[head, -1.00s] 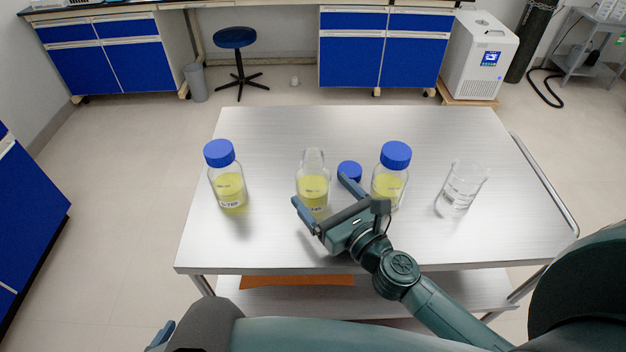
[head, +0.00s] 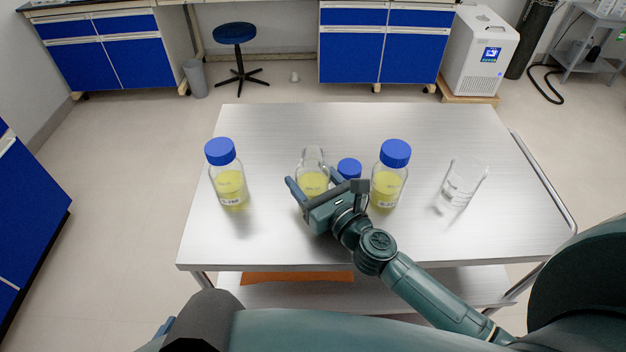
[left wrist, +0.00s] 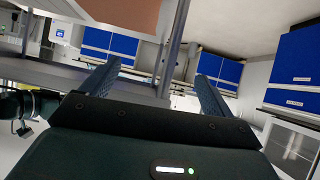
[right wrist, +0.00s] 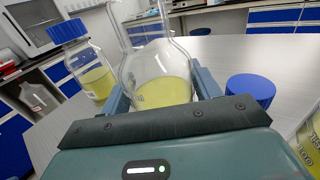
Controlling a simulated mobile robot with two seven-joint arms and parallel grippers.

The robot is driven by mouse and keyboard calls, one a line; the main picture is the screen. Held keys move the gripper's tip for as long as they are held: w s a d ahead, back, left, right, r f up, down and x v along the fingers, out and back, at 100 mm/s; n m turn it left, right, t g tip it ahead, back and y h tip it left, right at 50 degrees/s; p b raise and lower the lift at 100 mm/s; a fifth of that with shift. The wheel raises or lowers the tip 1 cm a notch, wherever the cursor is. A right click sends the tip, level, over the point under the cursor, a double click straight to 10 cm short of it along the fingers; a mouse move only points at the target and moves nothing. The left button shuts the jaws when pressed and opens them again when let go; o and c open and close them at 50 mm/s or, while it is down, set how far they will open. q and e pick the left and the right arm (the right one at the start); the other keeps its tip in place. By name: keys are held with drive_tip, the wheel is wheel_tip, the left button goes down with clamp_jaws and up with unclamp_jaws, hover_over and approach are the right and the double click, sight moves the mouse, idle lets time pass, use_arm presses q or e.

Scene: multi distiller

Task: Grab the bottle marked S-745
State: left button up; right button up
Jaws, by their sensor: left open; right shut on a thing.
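An uncapped glass bottle with yellow liquid (head: 313,182) stands upright mid-table. My right gripper (head: 313,188) has its fingers on both sides of it and is shut on it. A blue-capped bottle (head: 229,185) stands at the left and another (head: 387,185) at the right, both with yellow liquid and labels too small to read surely. My left gripper (left wrist: 160,85) is open and empty, below the tabletop level.
All stand on a steel table (head: 270,125) with a side rail. An empty glass beaker (head: 460,183) stands at the right. An orange item (head: 296,278) lies on the lower shelf. The back and front left of the tabletop are clear.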

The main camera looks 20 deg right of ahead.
drive_tip(key=c, duration=0.6)
